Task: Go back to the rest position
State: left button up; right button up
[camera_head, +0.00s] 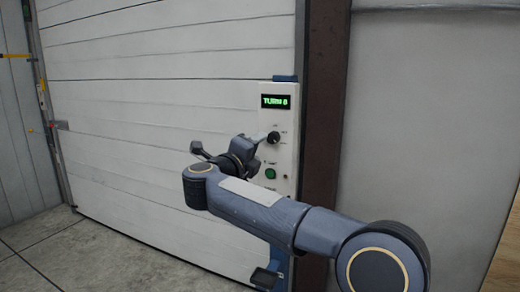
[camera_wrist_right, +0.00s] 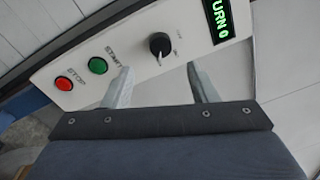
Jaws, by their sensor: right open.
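My right arm reaches in from the lower right in the head view, and its gripper (camera_head: 228,146) is in front of the white control panel (camera_head: 287,100). In the right wrist view, the two fingers of the right gripper (camera_wrist_right: 158,68) are apart with nothing between them. The panel has a black knob (camera_wrist_right: 160,44), a green START button (camera_wrist_right: 98,65) and a red STOP button (camera_wrist_right: 64,83). The knob lies beyond the gap between the fingertips; I cannot tell the exact distance. My left gripper is in neither view.
A lit green display (camera_head: 275,101) at the panel's top reads like "TURN 0". A large white slatted door (camera_head: 150,60) fills the left and middle. A brown post (camera_head: 322,100) and a grey wall (camera_head: 430,100) stand to the right. The floor (camera_head: 80,255) at lower left is clear.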

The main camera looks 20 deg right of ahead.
jog(key=shift+r, duration=0.1)
dwell(0.3)
notch_tip(320, 180, up, 8)
jog(key=s+n+t+y+p, duration=0.35)
jog(key=n+t+y, duration=0.3)
jog(key=n, duration=0.35)
jog(key=s+a+f+n+t+y+p, duration=0.1)
jog(key=s+a+f+n+y+p, duration=0.1)
jog(key=s+n+y, duration=0.4)
jog(key=s+a+f+n+g+y+p, duration=0.1)
jog(key=s+f+n+g+y+p, duration=0.1)
jog(key=s+f+n+g, duration=0.5)
jog(key=s+a+f+n+g+y+p, duration=0.2)
jog(key=s+f+n+g, duration=0.4)
jog(key=s+f, duration=1.2)
jog(key=s+n+y+p, duration=0.1)
jog(key=s+p, duration=0.1)
jog(key=s, duration=0.1)
jog(key=shift+a+g, duration=0.2)
jog(key=shift+g, duration=0.15)
jog(key=shift+s+f+y, duration=0.25)
jog(key=shift+f, duration=0.05)
jog(key=shift+c, duration=0.2)
